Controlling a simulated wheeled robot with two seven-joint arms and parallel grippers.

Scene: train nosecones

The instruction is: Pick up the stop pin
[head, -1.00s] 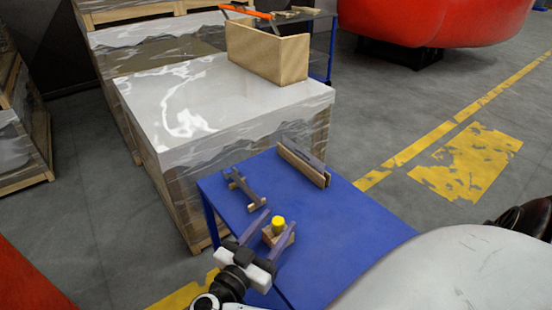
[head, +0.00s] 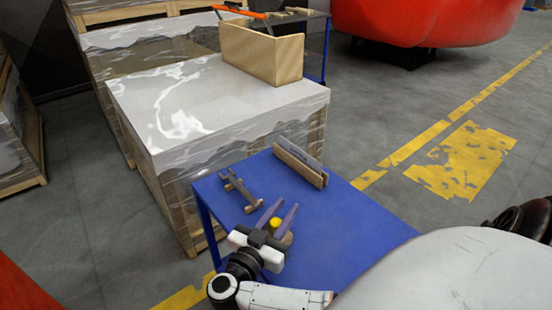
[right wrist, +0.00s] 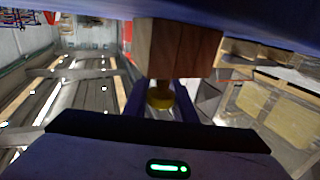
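The stop pin (head: 274,224) shows as a yellow knob at the near left part of the blue table, on a small wooden block (head: 287,238). My right gripper (head: 286,210) reaches over it from the near side, its two purple fingers on either side of the knob. In the right wrist view the yellow pin (right wrist: 160,95) sits between the fingers, which appear to touch both its sides. The wooden block (right wrist: 175,48) lies just beyond the fingertips. The lower part of the pin is hidden. My left gripper is not in view.
A wrapped pallet (head: 215,105) with an open wooden box (head: 262,55) stands behind. The table's right part is clear.

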